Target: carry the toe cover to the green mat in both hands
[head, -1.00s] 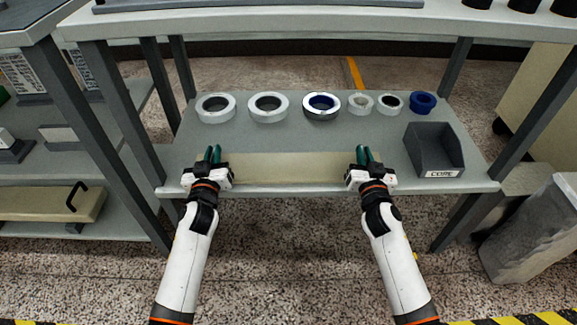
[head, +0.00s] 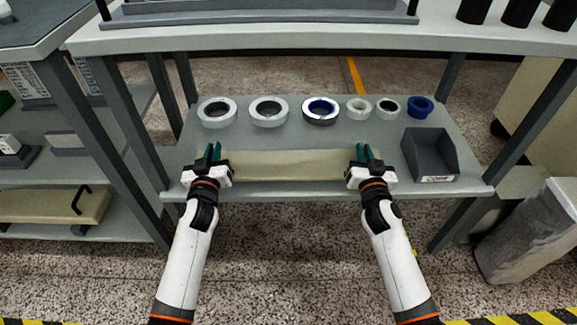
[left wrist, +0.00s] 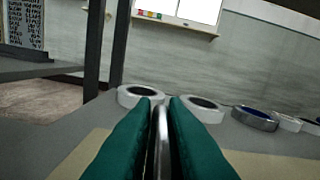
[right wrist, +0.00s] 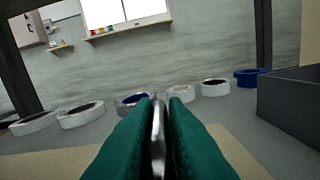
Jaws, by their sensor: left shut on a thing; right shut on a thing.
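The toe cover appears to be the long flat beige panel (head: 290,165) over the front of the grey lower shelf in the head view. My left gripper (head: 211,152) is at its left end and my right gripper (head: 363,152) at its right end. In the left wrist view my fingers (left wrist: 161,105) are shut on a thin shiny metal piece, likely a handle. The right wrist view shows my other fingers (right wrist: 159,105) shut on a similar piece. The panel looks level; I cannot tell if it touches the shelf. No green mat can be made out.
Several rings, including a white ring (head: 217,112) and a blue ring (head: 420,106), stand behind the panel on the shelf (head: 300,140). A dark bin (head: 430,153) labelled CORE is at right. The upper tabletop (head: 300,38) overhangs behind. Left rack holds another beige panel (head: 40,206).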

